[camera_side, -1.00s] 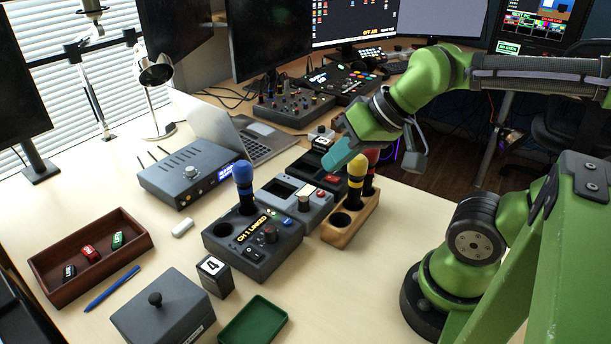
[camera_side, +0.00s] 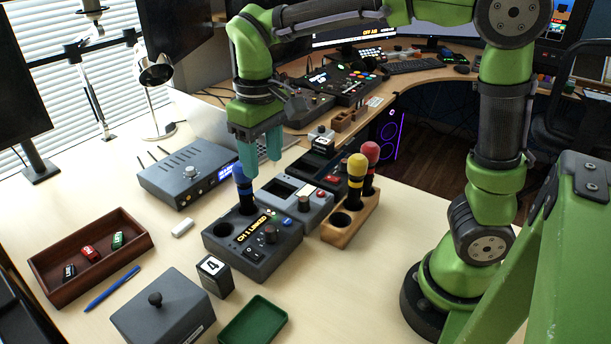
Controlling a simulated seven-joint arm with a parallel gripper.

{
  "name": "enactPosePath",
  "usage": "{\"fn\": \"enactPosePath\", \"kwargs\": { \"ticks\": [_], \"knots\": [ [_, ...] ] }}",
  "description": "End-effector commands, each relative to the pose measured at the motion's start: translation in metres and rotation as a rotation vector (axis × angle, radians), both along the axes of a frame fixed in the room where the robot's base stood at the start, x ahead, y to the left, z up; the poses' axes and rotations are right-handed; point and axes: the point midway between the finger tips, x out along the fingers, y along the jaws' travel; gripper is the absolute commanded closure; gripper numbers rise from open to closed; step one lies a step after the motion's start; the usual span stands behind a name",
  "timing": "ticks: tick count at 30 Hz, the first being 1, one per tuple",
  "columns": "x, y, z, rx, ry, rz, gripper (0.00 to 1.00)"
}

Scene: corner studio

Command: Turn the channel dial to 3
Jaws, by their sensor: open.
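The dark console (camera_side: 228,246) stands mid-table, with a lit display (camera_side: 251,229) that seems to read "CH 1 LINKED". A small dark knob (camera_side: 270,236) sits on its top, right of the display; I take it as the channel dial, but its pointer is too small to read. A blue-topped microphone (camera_side: 242,183) stands upright in the console's socket. My gripper (camera_side: 262,161) points down with teal fingers apart and empty. In the picture it is above the console, right by the blue microphone's top; I cannot tell whether they touch.
A grey box with a knob (camera_side: 303,202) adjoins the console. A wooden holder (camera_side: 349,226) with yellow (camera_side: 356,166) and red (camera_side: 371,154) microphones stands right of it. A block marked 4 (camera_side: 215,277) stands in front.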

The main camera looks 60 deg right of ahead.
Motion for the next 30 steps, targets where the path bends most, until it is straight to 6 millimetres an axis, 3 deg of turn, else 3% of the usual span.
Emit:
{"fn": "enactPosePath", "kwargs": {
  "ticks": [5,21,30],
  "knots": [
    [-0.003,0.0,-0.019,0.0,0.015,0.005,0.46],
    [-0.004,0.0,-0.133,0.001,0.016,0.002,0.46],
    [-0.003,0.0,-0.166,0.003,0.01,0.003,0.46]
  ]
}}
